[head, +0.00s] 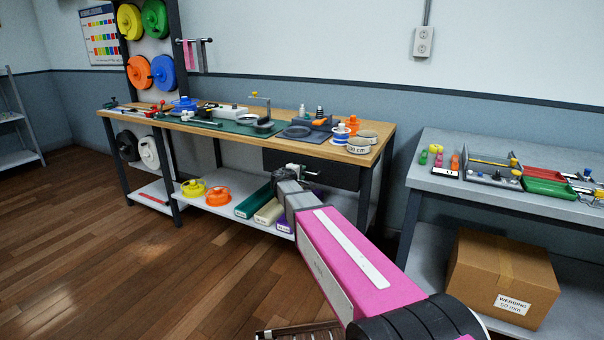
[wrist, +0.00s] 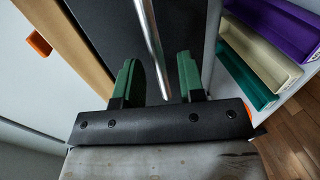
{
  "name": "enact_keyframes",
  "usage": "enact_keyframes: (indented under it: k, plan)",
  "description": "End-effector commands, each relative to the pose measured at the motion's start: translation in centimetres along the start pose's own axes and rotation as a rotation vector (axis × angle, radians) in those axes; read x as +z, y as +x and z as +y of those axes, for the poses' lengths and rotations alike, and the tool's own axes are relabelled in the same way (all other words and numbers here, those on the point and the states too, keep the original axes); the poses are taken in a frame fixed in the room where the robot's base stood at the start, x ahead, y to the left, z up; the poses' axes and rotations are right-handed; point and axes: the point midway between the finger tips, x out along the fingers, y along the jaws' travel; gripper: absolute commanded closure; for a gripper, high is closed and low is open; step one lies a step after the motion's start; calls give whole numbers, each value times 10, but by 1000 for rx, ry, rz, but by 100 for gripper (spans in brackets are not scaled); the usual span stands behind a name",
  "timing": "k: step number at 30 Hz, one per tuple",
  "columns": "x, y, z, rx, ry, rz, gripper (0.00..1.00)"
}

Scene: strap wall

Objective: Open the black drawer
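The black drawer (head: 340,174) hangs under the right end of the wooden workbench and looks closed. Its dark front (wrist: 105,25) fills the upper middle of the wrist view. A slim silver bar handle (wrist: 150,40) runs along that front. My gripper (head: 300,170) is at the drawer front, and my pink arm covers part of the area below it. In the wrist view, the two green fingers of my gripper (wrist: 158,72) are apart, one on each side of the handle. A gap shows between the bar and each finger. I cannot tell how deep the bar sits between them.
The wooden bench top (head: 232,129) carries tools and spools. The shelf below holds yellow and orange rings and long green, cream and purple bins (wrist: 270,25). A grey table (head: 450,185) with trays stands at the right, above a cardboard box (head: 500,275). Wood floor is clear at left.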

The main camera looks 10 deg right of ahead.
Motion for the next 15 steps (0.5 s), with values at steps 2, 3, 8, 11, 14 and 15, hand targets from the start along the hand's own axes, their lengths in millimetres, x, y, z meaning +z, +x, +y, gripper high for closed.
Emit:
enact_keyframes:
  k: [2,3,8,11,14,15]
  plan:
    - [-1,9,0,0,0,-1,64]
    - [-1,12,0,0,0,0,64]
    - [0,17,0,0,0,1,64]
    - [0,17,0,0,0,1,64]
    - [0,17,0,0,0,1,64]
    - [0,17,0,0,0,1,64]
